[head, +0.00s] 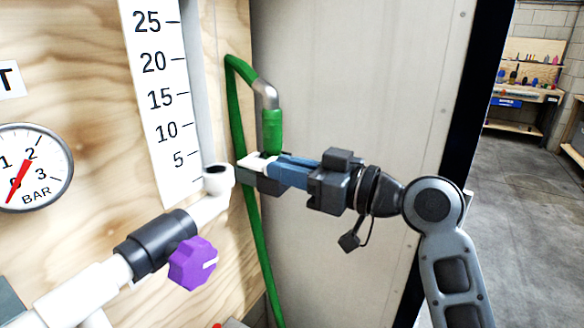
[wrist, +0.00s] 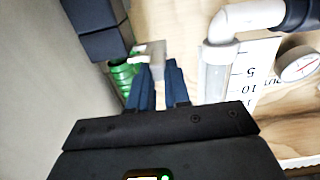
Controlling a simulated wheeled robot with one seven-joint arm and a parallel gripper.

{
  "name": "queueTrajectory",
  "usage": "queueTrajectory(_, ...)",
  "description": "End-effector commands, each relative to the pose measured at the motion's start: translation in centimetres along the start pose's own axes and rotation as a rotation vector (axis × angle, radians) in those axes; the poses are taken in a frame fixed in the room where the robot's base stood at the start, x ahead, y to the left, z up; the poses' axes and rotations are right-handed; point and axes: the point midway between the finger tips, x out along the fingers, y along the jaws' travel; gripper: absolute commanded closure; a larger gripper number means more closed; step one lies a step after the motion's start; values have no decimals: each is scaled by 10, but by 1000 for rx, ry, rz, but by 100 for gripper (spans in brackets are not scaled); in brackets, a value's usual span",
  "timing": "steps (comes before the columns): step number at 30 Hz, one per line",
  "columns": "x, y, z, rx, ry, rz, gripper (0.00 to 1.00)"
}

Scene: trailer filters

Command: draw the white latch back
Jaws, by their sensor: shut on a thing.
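The white latch (head: 254,161) is a small pale block at the lower end of the green hose fitting, by the plywood panel's right edge. In the wrist view the latch (wrist: 150,52) shows as a pale block at my fingertips, beside green ribbing. My gripper (head: 262,174) reaches in from the right, with its blue fingers shut on the latch. In the wrist view my gripper (wrist: 158,74) has its fingers close together at the latch. The fingers hide part of the latch and its mount.
A green hose (head: 247,215) hangs behind my fingers. White pipe (head: 85,292) with a purple knob (head: 193,263) is at lower left. A scale board (head: 160,85) and pressure gauge (head: 32,168) are on the plywood. A pale wall panel (head: 350,80) stands behind my arm; open floor lies right.

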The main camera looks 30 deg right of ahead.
Motion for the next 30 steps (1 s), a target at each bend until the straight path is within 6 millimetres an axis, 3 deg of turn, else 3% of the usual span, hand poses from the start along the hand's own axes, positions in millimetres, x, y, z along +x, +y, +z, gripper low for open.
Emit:
queueTrajectory(1, 2, -6, 0, 2, -2, -14, 100)
queueTrajectory(2, 2, -6, 0, 2, -2, -15, 82)
queueTrajectory(10, 2, -5, 0, 1, -1, -14, 57)
queueTrajectory(20, 0, -4, 0, 0, 0, -11, 57)
queueTrajectory(30, -50, -2, 2, 1, 0, -6, 57)
